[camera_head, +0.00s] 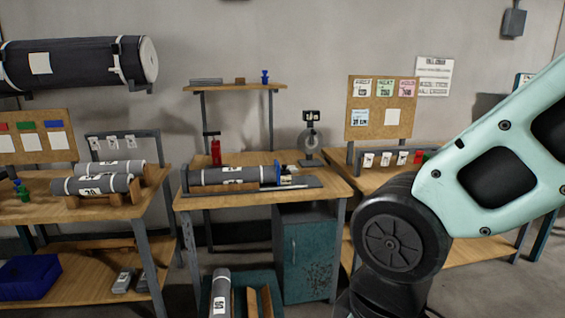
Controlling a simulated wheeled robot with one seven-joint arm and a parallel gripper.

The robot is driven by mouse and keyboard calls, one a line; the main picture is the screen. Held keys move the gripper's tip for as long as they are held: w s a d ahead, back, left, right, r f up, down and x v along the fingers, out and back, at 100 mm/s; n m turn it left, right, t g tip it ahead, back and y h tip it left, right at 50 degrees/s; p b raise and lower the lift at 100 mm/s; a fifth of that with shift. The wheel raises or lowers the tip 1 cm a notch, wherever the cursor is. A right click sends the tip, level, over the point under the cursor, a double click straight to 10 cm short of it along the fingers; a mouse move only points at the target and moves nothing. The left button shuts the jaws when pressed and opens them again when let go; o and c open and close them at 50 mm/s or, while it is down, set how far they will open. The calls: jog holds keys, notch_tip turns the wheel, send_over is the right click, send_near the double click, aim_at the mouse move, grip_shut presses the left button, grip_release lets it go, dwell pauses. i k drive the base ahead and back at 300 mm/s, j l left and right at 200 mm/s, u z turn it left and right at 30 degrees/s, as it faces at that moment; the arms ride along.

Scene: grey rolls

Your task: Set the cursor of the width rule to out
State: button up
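On the middle wooden table a grey roll (230,176) lies in a low cradle. A flat dark strip (308,182), which looks like the width rule, runs along the front of the roll and past its right end. A small pale and dark piece (287,179) sits at the roll's right end and may be the cursor. It is too small to read any marking or setting on it. My arm fills the right side of the view, and my gripper is outside the frame.
The middle table (328,192) has bare wood at its front and right. A red bottle (216,151) and a dark stand (311,135) are at its back. Grey rolls (95,184) lie on the left table. A teal cabinet (305,255) stands below.

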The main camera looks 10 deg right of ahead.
aim_at(284, 175)
jog(key=i+l+u, duration=0.1)
jog(key=i+l, duration=0.55)
jog(key=i+l+u, duration=0.15)
jog(key=i+l, duration=0.5)
jog(key=i+l+u, duration=0.15)
jog(key=i+l, duration=0.15)
jog(key=l, duration=0.2)
jog(key=i+l+u, duration=0.1)
jog(key=i+l, duration=0.45)
jog(key=l, duration=0.3)
jog(key=i+l+u, duration=0.15)
jog(key=i+l, duration=0.15)
jog(key=l, duration=0.15)
